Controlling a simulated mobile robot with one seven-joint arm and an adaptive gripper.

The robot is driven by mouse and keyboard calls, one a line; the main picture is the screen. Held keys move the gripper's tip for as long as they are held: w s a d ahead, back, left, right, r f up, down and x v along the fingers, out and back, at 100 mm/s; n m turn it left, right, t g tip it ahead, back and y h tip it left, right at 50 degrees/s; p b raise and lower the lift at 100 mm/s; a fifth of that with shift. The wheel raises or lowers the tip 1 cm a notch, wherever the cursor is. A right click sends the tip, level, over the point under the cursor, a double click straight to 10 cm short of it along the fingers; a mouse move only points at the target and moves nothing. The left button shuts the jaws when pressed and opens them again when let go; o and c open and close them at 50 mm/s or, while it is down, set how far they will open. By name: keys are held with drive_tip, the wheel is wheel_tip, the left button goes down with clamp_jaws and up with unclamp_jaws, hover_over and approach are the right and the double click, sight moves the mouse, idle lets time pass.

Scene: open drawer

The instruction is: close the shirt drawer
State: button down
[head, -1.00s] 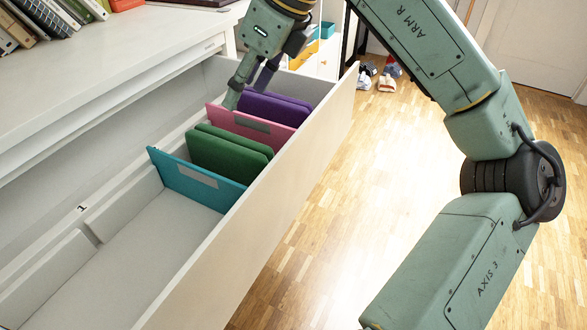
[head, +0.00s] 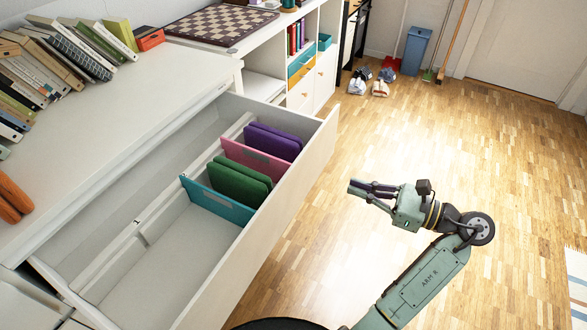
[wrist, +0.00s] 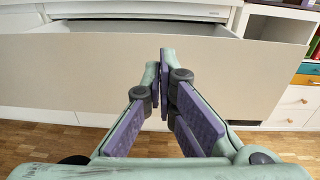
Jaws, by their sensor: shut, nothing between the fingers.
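The shirt drawer (head: 262,222) is pulled out of the white dresser (head: 152,88). Inside it stand folded green shirts (head: 240,182) and purple shirts (head: 273,142), with a teal divider (head: 217,204) and a pink divider (head: 254,157). The near part of the drawer is empty. My gripper (head: 352,187) is outside the drawer, to the right of its front panel, pointing left toward it with a gap between. In the wrist view the fingers (wrist: 165,55) are together and empty, facing the pale outer face of the front panel (wrist: 60,75).
Books (head: 60,60) and an orange object (head: 12,200) lie on the dresser top. A chessboard (head: 222,25) lies on the lower cabinet behind. Shoes (head: 368,82) and a blue bin (head: 415,50) stand at the back. The wooden floor around my arm is clear.

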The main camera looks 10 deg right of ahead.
wheel_tip(320, 180, down, 2)
drive_tip(key=s, duration=0.2)
drive_tip(key=p, duration=0.6)
approach(292, 177)
drive_tip(key=shift+m+t, duration=0.4)
drive_tip(key=x, duration=0.5)
drive_tip(key=shift+a, duration=0.2)
drive_tip(key=shift+w+a+f, duration=0.25)
drive_tip(key=shift+w+a, duration=0.2)
drive_tip(key=shift+a, duration=0.2)
drive_tip(key=b+x, duration=0.2)
drive_tip(key=x, duration=0.9)
drive_tip(key=b+x, duration=0.3)
drive_tip(key=x, duration=0.8)
drive_tip(key=b+x, duration=0.2)
drive_tip(key=x, duration=0.9)
drive_tip(key=shift+w+d+f+b, duration=0.1)
drive_tip(key=shift+d+f+b, duration=0.05)
drive_tip(key=shift+f+b, duration=0.25)
drive_tip(key=shift+x, duration=0.9)
drive_tip(key=shift+r, duration=0.25)
